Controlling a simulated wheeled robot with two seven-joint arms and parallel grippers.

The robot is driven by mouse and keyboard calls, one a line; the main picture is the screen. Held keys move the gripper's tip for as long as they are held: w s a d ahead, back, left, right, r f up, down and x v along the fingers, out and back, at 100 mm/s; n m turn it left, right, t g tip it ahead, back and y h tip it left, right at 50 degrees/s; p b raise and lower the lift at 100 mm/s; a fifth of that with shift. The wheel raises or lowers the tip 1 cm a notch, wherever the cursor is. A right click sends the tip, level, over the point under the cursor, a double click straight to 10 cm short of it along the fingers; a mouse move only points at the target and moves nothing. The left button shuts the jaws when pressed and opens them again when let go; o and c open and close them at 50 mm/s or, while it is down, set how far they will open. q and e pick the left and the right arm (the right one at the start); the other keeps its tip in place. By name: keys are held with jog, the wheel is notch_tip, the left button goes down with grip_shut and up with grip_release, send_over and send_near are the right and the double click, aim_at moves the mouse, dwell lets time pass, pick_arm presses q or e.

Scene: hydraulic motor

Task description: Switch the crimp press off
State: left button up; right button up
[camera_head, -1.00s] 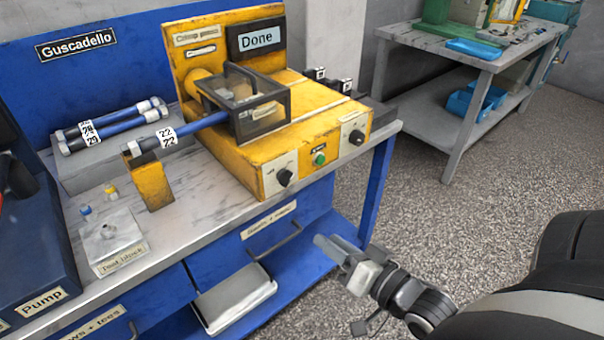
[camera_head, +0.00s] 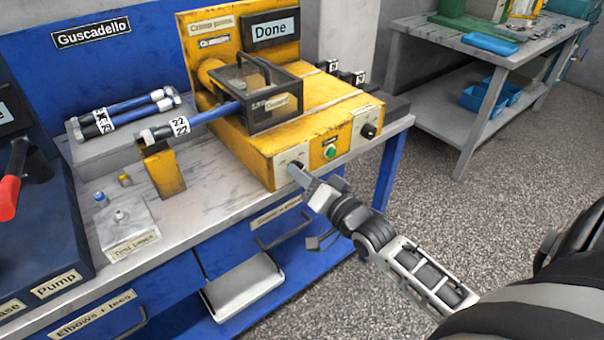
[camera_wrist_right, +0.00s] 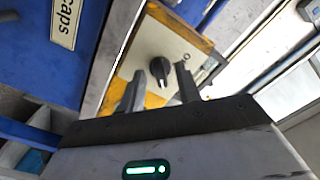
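The yellow crimp press (camera_head: 235,145) stands on the bench, and its display (camera_head: 270,32) reads "Done". Its front has a left black knob (camera_head: 295,164), a green button (camera_head: 330,152) and a right black knob (camera_head: 368,130). My right gripper (camera_head: 298,174) is at the left knob, which it partly hides. In the right wrist view the fingers are open, with the black knob (camera_wrist_right: 158,68) between and just past their tips. I cannot tell whether they touch it. A hose (camera_head: 205,116) marked 22 runs into the press's guard. My left gripper is not in view.
A yellow support (camera_head: 163,173) holds the hose's outer end. Two more hoses lie on a grey block (camera_head: 90,148). Floor at right is clear.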

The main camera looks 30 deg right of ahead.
jog(key=shift+w, duration=0.4)
jog(key=c, duration=0.7)
